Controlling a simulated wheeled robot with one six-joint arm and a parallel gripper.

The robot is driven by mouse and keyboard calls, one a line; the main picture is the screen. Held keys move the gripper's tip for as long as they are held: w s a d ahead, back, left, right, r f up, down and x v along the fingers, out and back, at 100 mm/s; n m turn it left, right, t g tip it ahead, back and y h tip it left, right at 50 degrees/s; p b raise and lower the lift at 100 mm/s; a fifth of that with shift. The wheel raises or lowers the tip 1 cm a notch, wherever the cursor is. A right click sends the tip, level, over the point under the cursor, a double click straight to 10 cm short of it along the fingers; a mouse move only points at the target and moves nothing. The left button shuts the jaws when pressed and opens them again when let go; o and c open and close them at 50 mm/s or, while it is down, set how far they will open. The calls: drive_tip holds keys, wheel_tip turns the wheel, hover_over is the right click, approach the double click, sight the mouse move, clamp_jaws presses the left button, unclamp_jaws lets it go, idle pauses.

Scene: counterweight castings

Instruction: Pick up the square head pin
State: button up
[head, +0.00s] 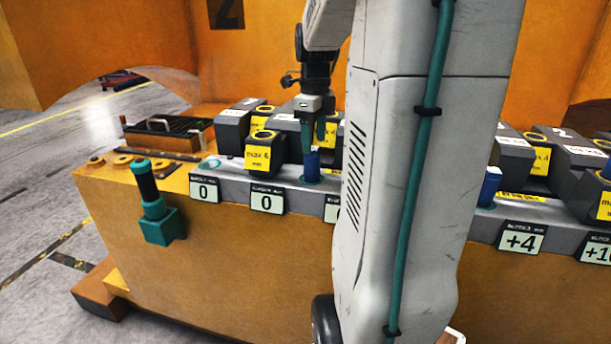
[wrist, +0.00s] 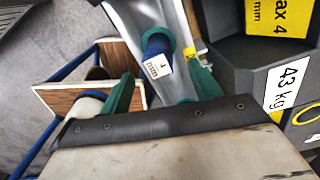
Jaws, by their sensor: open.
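A blue pin (head: 312,167) stands upright on the grey ledge of the orange block, directly below my gripper (head: 314,138) in the head view. In the wrist view this blue pin (wrist: 154,45) has a square white top with small print and a teal collar around its base. My gripper (wrist: 160,72) is open, with one teal finger on each side of the pin's head. I cannot tell whether either finger touches it. A second blue pin with a white top (head: 490,185) stands further right on the ledge, beside my column.
Dark castings with yellow "max 4" labels (head: 258,158) stand close behind the pin. Number cards (head: 267,203) line the ledge's front. A teal tool with a black grip (head: 150,200) is at the block's left front. My column hides the ledge's middle.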

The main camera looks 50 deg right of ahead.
sight(312, 157)
wheel_tip(312, 157, down, 6)
drive_tip(key=shift+w+a+r, duration=0.1)
drive_tip(key=shift+w+a, duration=0.05)
clamp_jaws()
